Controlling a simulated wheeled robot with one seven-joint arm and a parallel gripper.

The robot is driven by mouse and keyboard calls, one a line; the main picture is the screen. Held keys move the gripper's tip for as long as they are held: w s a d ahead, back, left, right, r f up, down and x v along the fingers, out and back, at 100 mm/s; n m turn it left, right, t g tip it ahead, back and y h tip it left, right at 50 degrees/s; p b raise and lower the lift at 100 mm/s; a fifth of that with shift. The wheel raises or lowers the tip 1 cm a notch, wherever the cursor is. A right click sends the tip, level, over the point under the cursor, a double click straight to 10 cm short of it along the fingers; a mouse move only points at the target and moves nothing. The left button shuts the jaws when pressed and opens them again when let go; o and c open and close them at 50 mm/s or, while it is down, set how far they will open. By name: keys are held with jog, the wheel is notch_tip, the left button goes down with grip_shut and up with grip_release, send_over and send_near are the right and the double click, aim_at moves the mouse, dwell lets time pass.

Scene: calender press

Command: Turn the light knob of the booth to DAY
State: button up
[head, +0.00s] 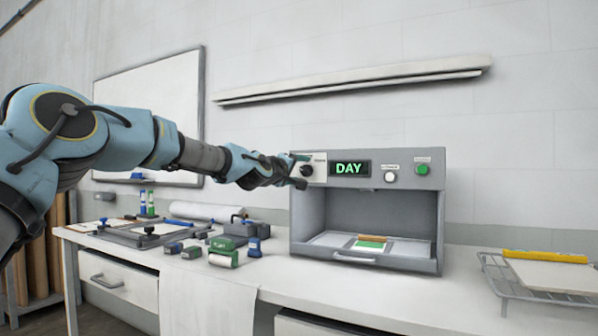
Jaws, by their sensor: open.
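The grey booth (367,212) stands on the bench, right of the picture's middle. Its display (349,168) reads DAY in green letters. The dark light knob (306,171) sits on a pale plate at the left end of the booth's top panel. My gripper (298,178) is at the knob, reaching in from the left. Its fingers are small and dark here and overlap the knob's area. I cannot tell whether they touch the knob. A white button (390,177) and a green button (422,169) sit to the right of the display.
Inside the booth lies a tray (340,241) with a green and white sample. Green and blue stamps or blocks (224,256) stand left of the booth. A wire rack (497,274) with a yellow-edged board is at the right. Bench between booth and rack is clear.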

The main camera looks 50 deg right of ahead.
jog(key=b+v, duration=0.3)
jog(key=v, duration=0.7)
jog(key=shift+a+b, duration=0.35)
jog(key=shift+a, duration=0.05)
jog(key=shift+f, duration=0.1)
